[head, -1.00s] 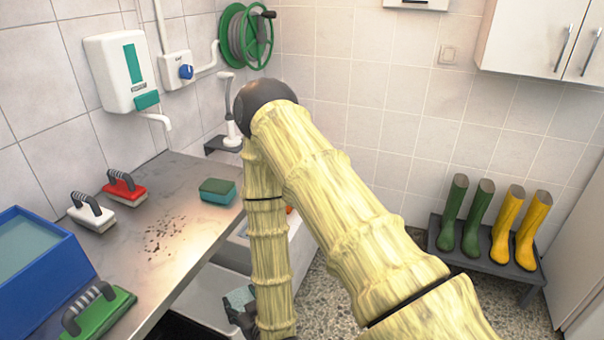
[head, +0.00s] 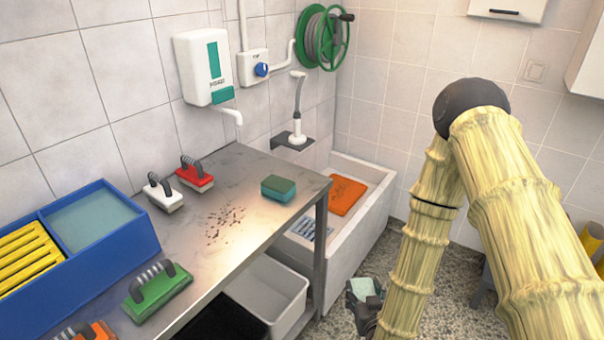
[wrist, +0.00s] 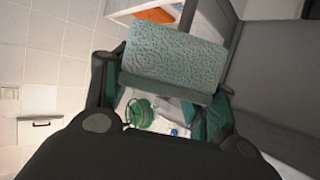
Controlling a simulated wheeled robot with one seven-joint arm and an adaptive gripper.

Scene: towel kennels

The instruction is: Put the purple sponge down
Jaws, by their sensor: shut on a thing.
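No purple sponge shows in either view. My gripper (head: 364,306) is low at the right of the bench, over the speckled floor. It is shut on a pale teal sponge (head: 363,288), held apart from the bench. In the wrist view the held sponge (wrist: 175,52) is a rough-faced block with a darker layer, between the two fingers of my gripper (wrist: 165,82). Another sponge, green on top and teal below (head: 278,188), lies on the metal bench (head: 255,225) near its right end.
Red (head: 194,175), white (head: 164,195) and green (head: 157,290) handled brushes stand on the bench, with dark crumbs (head: 224,220) among them. A blue divided tray (head: 130,245) is at left. A sink (head: 358,232) holds an orange thing (head: 346,195). A white bin (head: 268,290) is below.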

